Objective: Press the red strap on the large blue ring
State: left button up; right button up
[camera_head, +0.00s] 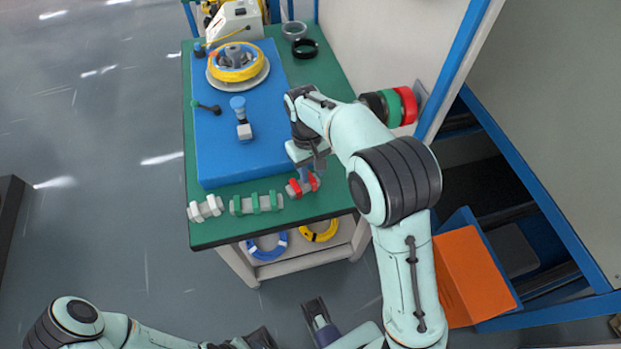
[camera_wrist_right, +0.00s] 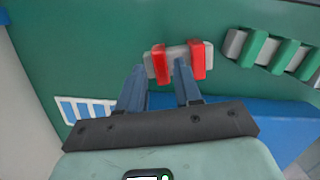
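A light grey block with red straps (camera_head: 294,189) lies near the front edge of the green table. It also shows in the right wrist view (camera_wrist_right: 163,62), just beyond the fingertips. My right gripper (camera_head: 307,171) is over this block. In the right wrist view its two blue fingers (camera_wrist_right: 160,72) are apart; one tip overlaps the block in the picture, and contact cannot be told. A large blue ring (camera_head: 266,252) with white marks is below the tabletop, at the table's front. My left arm comes in at the bottom left; its gripper is only partly visible at the bottom.
Blocks with green straps (camera_head: 257,204) and a white strap block (camera_head: 205,208) lie left of the red one. A blue mat (camera_head: 235,160) carries a yellow ring (camera_head: 236,65) on a round base. Another yellow ring (camera_head: 319,232) is beside the blue ring. Coloured rolls (camera_head: 405,105) stand right.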

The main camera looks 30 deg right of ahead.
jog(key=shift+f+b, duration=0.4)
jog(key=shift+f, duration=0.5)
jog(key=shift+r+p, duration=0.2)
jog(key=shift+p, duration=0.25)
jog(key=c, duration=0.6)
jog(key=shift+r, duration=0.15)
notch_tip(320, 180, up, 3)
jog(key=p, duration=0.3)
jog(key=shift+r+p, duration=1.9)
jog(key=shift+r, duration=0.45)
